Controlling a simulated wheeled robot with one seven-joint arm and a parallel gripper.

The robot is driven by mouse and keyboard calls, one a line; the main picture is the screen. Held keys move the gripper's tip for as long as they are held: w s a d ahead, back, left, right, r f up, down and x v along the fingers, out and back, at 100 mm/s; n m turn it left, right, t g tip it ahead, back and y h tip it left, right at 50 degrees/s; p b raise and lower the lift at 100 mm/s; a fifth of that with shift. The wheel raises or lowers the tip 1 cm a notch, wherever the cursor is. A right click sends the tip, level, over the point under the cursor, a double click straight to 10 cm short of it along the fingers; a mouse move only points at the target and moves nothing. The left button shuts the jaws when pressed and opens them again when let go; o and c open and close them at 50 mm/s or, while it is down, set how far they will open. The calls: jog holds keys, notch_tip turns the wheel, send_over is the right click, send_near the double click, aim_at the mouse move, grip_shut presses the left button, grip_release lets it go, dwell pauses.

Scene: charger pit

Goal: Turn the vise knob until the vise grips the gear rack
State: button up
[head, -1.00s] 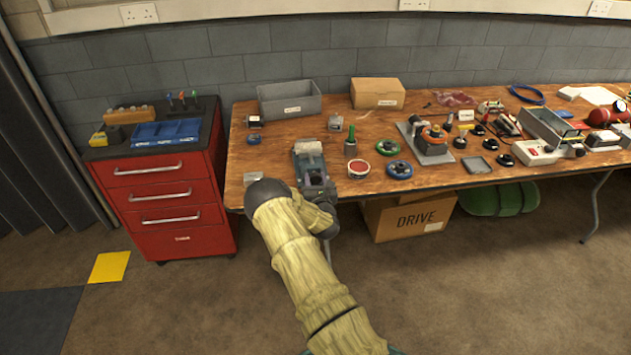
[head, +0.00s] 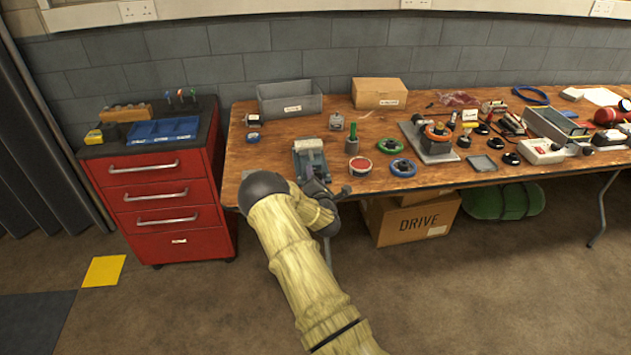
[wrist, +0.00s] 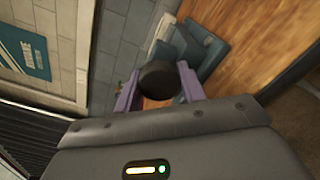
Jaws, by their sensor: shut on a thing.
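The grey-blue vise (head: 310,158) stands at the front edge of the wooden bench in the head view. It also shows in the wrist view (wrist: 208,45), beyond my fingers. My gripper (wrist: 158,84) has its two purple fingers on either side of the round black vise knob (wrist: 159,88), and is shut on it. In the head view my gripper (head: 318,187) is at the near side of the vise, and the knob is hidden there. I cannot make out the gear rack; a pale block at the vise's top is too small to identify.
A grey bin (head: 290,104) and a cardboard box (head: 379,93) stand behind. A red drawer cabinet (head: 160,200) is at left. Bench between vise and bin is mostly clear.

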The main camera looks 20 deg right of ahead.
jog(key=m+b, duration=0.3)
jog(key=m, duration=0.3)
jog(key=shift+m, duration=0.3)
jog(key=m+b, duration=0.2)
jog(key=m, duration=0.3)
jog(key=shift+b, duration=0.3)
jog(key=m+b, duration=0.3)
jog(key=m, duration=0.3)
jog(key=shift+s+d+m, duration=0.1)
jog(key=shift+d+m, duration=0.05)
jog(key=shift+m, duration=0.15)
jog(key=m+b, duration=0.3)
jog(key=m, duration=0.3)
jog(key=shift+b, duration=0.3)
jog(key=m+b, duration=0.3)
jog(key=m, duration=0.3)
jog(key=shift+f+m, duration=0.1)
jog(key=shift+m, duration=0.3)
jog(key=m+b, duration=0.2)
jog(key=m, duration=0.4)
jog(key=m+b, duration=0.1)
jog(key=m, duration=0.5)
jog(key=shift+f+m, duration=0.1)
jog(key=shift+m, duration=0.2)
jog(key=m, duration=0.5)
jog(key=shift+m+b, duration=0.3)
jog(key=shift+b, duration=0.1)
